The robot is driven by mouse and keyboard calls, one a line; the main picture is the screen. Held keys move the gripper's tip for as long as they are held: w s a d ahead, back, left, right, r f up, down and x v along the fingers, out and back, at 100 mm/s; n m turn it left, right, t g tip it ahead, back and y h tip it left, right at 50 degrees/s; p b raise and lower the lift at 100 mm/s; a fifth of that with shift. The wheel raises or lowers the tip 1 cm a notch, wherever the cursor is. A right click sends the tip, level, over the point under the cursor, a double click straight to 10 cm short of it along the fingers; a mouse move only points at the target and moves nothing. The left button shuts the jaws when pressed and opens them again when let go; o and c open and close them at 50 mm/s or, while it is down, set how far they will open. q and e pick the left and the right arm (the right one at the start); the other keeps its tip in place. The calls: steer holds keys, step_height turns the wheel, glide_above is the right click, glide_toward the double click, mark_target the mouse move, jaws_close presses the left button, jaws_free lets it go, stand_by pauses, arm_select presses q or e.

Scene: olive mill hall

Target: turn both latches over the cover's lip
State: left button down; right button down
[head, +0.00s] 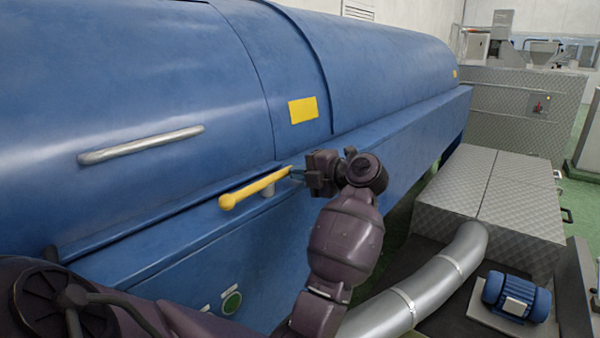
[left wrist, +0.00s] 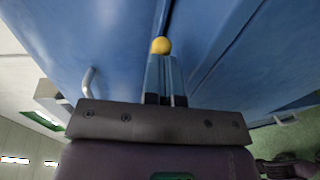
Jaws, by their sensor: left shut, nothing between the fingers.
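One latch, a yellow lever (head: 250,188) with a rounded knob at its left end, lies slanting along the ledge beside the lower lip (head: 170,212) of the blue cover (head: 150,90). A short grey pivot shows under its middle. My left gripper (head: 294,173) is shut and empty, its fingertips at the lever's right end; whether they touch cannot be told. In the left wrist view a round yellow end of the latch (left wrist: 160,45) shows just beyond the closed fingertips (left wrist: 162,62). The second latch is not visible. My right gripper is not in view.
A grey handle (head: 140,145) stands out from the cover, and a yellow plate (head: 303,110) sits on the casing. A silver pipe (head: 430,285), blue motor (head: 516,297) and metal box (head: 490,200) fill the right side.

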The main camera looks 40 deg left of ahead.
mark_target(288, 167)
arm_select(q)
steer(key=shift+w+a+r+n+g, duration=0.1)
steer(key=shift+a+n+g, duration=0.3)
steer(key=shift+g, duration=0.1)
steer(key=shift+a+p, duration=0.45)
steer(key=shift+p, duration=0.2)
steer(key=shift+a, duration=0.5)
steer(key=shift+a+n+g+h, duration=0.4)
steer(key=shift+a+n+g, duration=0.1)
steer(key=shift+g, duration=0.3)
steer(key=shift+n+g, duration=0.3)
steer(key=shift+a, duration=0.1)
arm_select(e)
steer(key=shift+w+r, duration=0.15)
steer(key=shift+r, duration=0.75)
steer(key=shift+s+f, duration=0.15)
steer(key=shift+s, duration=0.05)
